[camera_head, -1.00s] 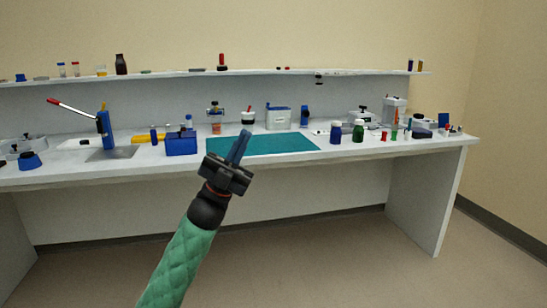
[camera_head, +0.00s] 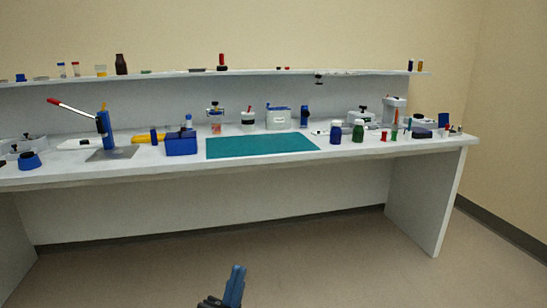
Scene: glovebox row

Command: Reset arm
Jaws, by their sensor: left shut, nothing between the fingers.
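My left gripper (camera_head: 235,285) shows at the bottom of the head view, left of centre. Its blue fingers are together and point upward, with nothing between them. It is below and in front of the bench (camera_head: 340,158), apart from it. Most of my left arm is out of the picture. My right gripper is not in view.
The bench carries a teal mat (camera_head: 262,146), a blue box (camera_head: 181,143), a lever press (camera_head: 104,127), and a blue bottle (camera_head: 336,133) beside a green bottle (camera_head: 358,130). A shelf (camera_head: 270,73) runs behind. The floor in front is clear.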

